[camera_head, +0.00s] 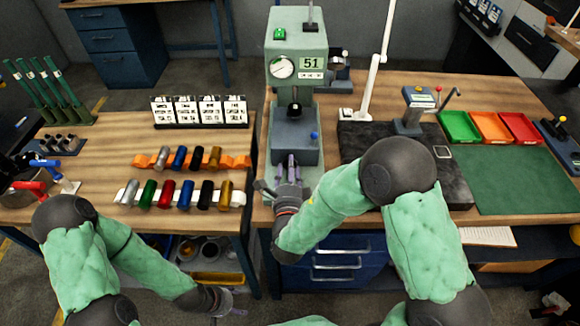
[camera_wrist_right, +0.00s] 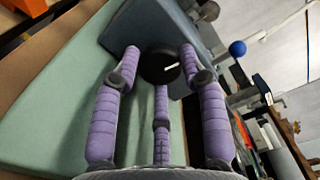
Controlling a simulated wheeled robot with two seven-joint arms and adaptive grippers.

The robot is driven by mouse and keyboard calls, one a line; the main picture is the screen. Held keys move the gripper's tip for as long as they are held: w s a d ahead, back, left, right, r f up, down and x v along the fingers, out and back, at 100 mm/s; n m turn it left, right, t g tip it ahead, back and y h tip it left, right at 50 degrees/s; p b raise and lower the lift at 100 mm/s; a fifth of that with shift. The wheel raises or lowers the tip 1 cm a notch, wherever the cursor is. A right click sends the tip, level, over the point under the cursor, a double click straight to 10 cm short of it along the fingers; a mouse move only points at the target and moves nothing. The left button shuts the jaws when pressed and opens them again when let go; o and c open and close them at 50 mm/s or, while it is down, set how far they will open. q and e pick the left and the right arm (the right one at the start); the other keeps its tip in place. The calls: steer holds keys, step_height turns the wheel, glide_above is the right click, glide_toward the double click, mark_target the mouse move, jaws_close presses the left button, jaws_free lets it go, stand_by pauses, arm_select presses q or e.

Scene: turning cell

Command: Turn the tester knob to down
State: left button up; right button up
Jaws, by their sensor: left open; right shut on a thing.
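The tester (camera_head: 296,45) is a tall pale green machine with a dial and a display reading 51. Its knob (camera_wrist_right: 160,66) is round and black with a white mark that points right in the wrist view. My right gripper (camera_head: 287,165) is at the tester's lower front, and its purple fingers (camera_wrist_right: 160,58) are closed around the knob. In the head view the fingers and hand hide the knob. My left gripper (camera_head: 236,310) is open and empty, low in front of the left bench, partly cut off by the bottom edge.
A blue-tipped lever (camera_head: 314,135) stands just right of the knob; its blue ball (camera_wrist_right: 237,48) shows in the wrist view. Coloured cylinders (camera_head: 186,195) lie in racks on the left bench. Green and red trays (camera_head: 460,127) stand right. The green mat (camera_head: 520,180) is clear.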

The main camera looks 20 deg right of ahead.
steer(key=shift+w+a+r+n, duration=0.2)
steer(key=shift+r+n, duration=0.15)
steer(key=shift+n, duration=0.45)
steer(key=shift+f+p, duration=0.1)
steer(key=shift+p, duration=0.2)
steer(key=o, duration=1.1)
steer(key=shift+a+f, duration=0.1)
steer(key=shift+f, duration=0.05)
steer(key=shift+s, duration=0.15)
steer(key=v, duration=1)
steer(key=shift+v, duration=0.9)
